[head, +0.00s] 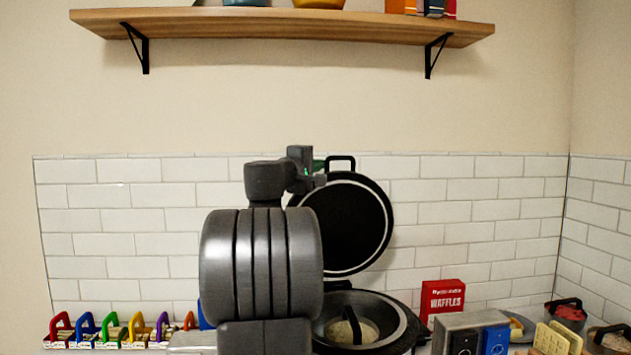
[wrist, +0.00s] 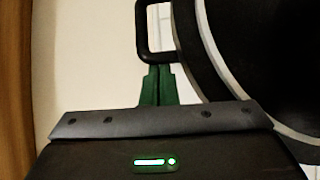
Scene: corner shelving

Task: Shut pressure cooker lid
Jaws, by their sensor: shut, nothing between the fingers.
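The pressure cooker's round black lid (head: 350,225) stands open, raised above the pot and hinged low behind it. A looped black handle (head: 341,160) is at its upper edge. The pot (head: 395,318) is open below, with something pale and a dark bar visible inside, partly hidden by my arm. My gripper (head: 319,165) is near the handle, its tips mostly hidden in the head view. In the wrist view my gripper's green fingers (wrist: 158,70) are shut and empty, just below the handle (wrist: 147,30) and left of the lid (wrist: 250,50); whether they touch the handle I cannot tell.
A wooden shelf (head: 290,29) hangs above with several items. A red waffles box (head: 443,298) and a toaster-like grey and blue appliance (head: 470,333) stand right of the cooker. Several coloured handled items (head: 110,325) line the counter at left. The tiled wall (head: 470,215) is close behind.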

